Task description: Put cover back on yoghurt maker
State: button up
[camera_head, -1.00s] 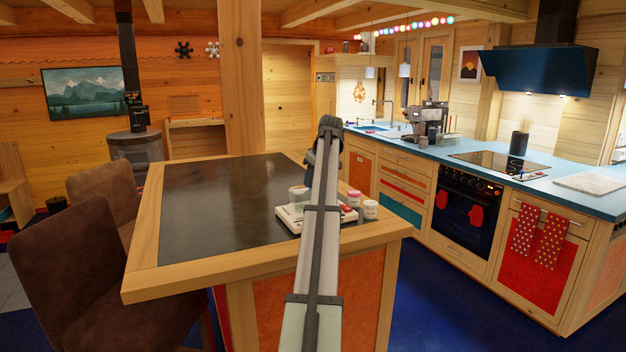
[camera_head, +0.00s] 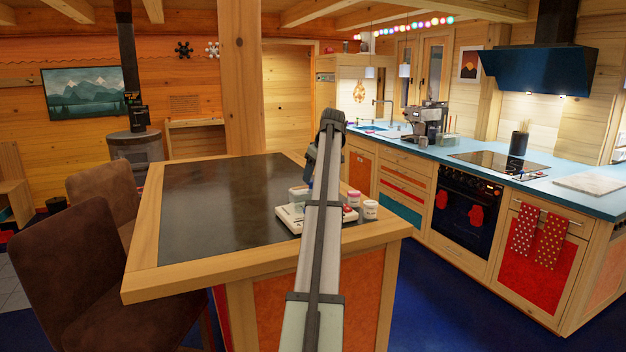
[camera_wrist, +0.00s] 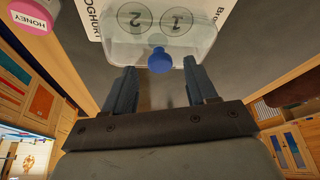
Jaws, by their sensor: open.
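A clear cover (camera_wrist: 205,42) with a blue knob (camera_wrist: 159,61) shows at the top middle of the wrist view. Round marks "1" and "2" show on it or through it. My gripper (camera_wrist: 160,72) is open, with its two dark blue fingers on either side of the knob's near side. I cannot tell if they touch it. A white base or board (camera_wrist: 88,14) with part of the word "YOGHURT" lies beside the cover. In the head view, the white base (camera_head: 287,215) lies on the island's front right corner, with the cover (camera_head: 297,194) towards its left. My arm hides part of it.
A pink-lidded honey jar (camera_wrist: 30,14) is at the wrist view's top left. Two small jars (camera_head: 354,198) (camera_head: 370,210) stand right of my arm near the island's edge. The island's dark top (camera_head: 215,205) is clear on the left. Brown chairs (camera_head: 75,265) stand left.

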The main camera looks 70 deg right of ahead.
jog(key=v, duration=0.9)
jog(key=shift+r, duration=0.35)
jog(key=shift+s, duration=0.1)
